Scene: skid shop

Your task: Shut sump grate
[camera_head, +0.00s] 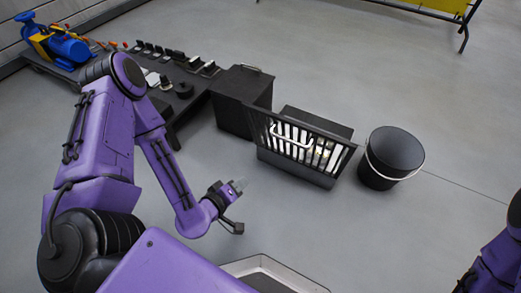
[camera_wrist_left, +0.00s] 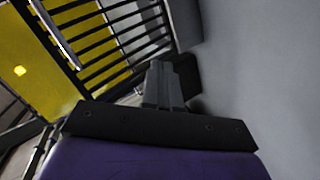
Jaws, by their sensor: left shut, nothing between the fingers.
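The sump grate (camera_head: 318,134) is a black slatted panel that stands raised and tilted at the dark sump box (camera_head: 296,173). A silver bar handle (camera_head: 290,142) is on its face. Pale light shows between the slats. My left gripper (camera_head: 240,185) is in front and to the left of the box, apart from the grate, shut and empty. In the left wrist view its fingers (camera_wrist_left: 163,85) are together, with the grate's slats (camera_wrist_left: 120,42) and the handle (camera_wrist_left: 55,35) at the upper left. My right gripper is out of view.
A black bucket (camera_head: 391,158) stands right of the sump box. A dark cabinet (camera_head: 242,103) and a low bench with a blue pump (camera_head: 66,48) are to the left. A tray (camera_head: 262,265) lies at the bottom. Grey floor is clear between my left gripper and the box.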

